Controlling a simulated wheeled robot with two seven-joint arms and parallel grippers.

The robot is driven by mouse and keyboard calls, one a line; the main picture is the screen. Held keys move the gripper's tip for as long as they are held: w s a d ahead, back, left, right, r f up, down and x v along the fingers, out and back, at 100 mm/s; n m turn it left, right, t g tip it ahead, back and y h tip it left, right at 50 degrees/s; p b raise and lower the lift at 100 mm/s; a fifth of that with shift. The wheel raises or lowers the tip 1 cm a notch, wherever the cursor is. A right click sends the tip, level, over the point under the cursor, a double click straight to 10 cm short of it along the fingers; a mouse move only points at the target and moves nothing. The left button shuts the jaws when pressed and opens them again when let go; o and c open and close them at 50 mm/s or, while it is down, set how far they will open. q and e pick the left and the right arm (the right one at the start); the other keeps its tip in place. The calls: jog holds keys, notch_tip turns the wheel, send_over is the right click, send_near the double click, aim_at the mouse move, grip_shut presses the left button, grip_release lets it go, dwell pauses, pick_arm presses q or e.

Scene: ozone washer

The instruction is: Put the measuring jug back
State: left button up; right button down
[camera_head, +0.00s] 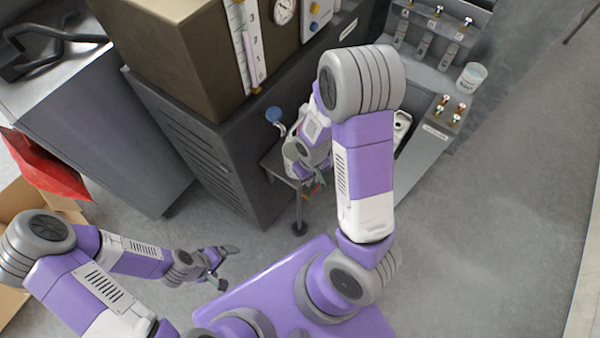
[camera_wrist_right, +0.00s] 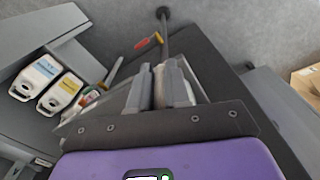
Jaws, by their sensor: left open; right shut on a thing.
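My right gripper (camera_wrist_right: 160,78) is shut on a pale, partly see-through thing, which looks like the measuring jug (camera_wrist_right: 117,101). Its clear sides show faintly beside the fingers in the right wrist view, and the fingers hide most of it. In the head view the right gripper (camera_head: 317,178) is low at the small grey stand (camera_head: 270,160) beside the dark cabinet, and my arm covers much of that spot. I cannot tell whether the jug touches the stand. My left gripper (camera_head: 225,267) is open and empty above the floor at the lower left.
The dark cabinet (camera_head: 215,165) carries a brown box (camera_head: 180,50) with a scale and gauge. A labelled white cup (camera_head: 472,78) stands on the grey bench at right. Two white bottles (camera_wrist_right: 36,76) sit left of the gripper. A red-and-yellow handle (camera_wrist_right: 148,43) lies ahead. Floor at right is clear.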

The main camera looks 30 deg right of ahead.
jog(key=w, duration=0.1)
jog(key=w+a, duration=0.1)
jog(key=w, duration=0.2)
jog(key=shift+a, duration=0.35)
jog(key=shift+s+f+b, duration=0.15)
jog(key=shift+f+b, duration=0.15)
jog(key=shift+f, duration=0.45)
jog(key=shift+f, duration=0.2)
jog(key=c, duration=1.1)
grip_release()
jog(key=shift+r, duration=0.1)
jog(key=shift+r, duration=0.1)
